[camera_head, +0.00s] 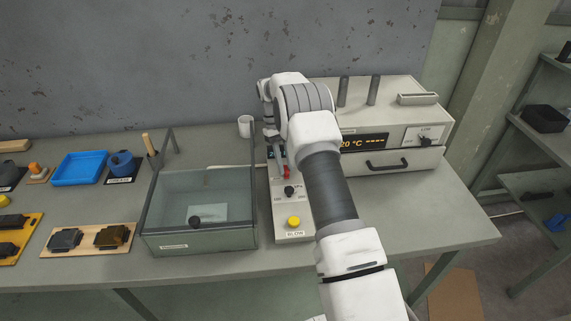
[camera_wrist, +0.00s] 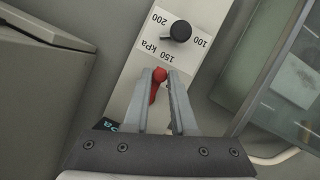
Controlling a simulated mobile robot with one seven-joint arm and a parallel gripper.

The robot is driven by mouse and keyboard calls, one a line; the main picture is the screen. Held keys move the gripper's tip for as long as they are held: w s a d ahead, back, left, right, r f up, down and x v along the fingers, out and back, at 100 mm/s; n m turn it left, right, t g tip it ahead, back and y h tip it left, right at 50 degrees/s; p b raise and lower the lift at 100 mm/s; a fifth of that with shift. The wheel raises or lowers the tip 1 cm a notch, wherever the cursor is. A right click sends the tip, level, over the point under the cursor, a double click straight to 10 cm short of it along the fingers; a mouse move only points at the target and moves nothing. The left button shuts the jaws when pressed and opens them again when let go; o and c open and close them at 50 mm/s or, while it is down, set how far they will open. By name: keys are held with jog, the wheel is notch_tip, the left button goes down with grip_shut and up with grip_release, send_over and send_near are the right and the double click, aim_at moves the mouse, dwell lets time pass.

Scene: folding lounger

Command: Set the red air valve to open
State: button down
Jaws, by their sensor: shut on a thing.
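The red air valve (camera_wrist: 157,79) is a small red lever on a light panel (camera_wrist: 140,62). In the head view the red valve (camera_head: 286,174) shows near the far part of the narrow control box, just below my gripper. My gripper (camera_wrist: 164,73) points down at the panel, with one grey finger on each side of the red lever, and is shut on it. In the wrist view the lever runs roughly along the fingers, close to the left one. Its base and any open or shut marks are partly hidden.
A black pressure knob (camera_head: 290,191) with kPa marks and a yellow button (camera_head: 293,222) sit on the same box. A glass-topped cabinet (camera_head: 180,242) stands close at left, an oven-like unit (camera_head: 398,160) at right. The front right table corner is clear.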

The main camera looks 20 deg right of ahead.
jog(key=c, duration=0.8)
grip_release()
jog(key=shift+o, duration=0.2)
jog(key=shift+r, duration=0.15)
jog(key=p+v, duration=0.7)
jog(key=v, duration=0.4)
jog(key=shift+r, duration=0.4)
jog(key=shift+w+a, duration=0.1)
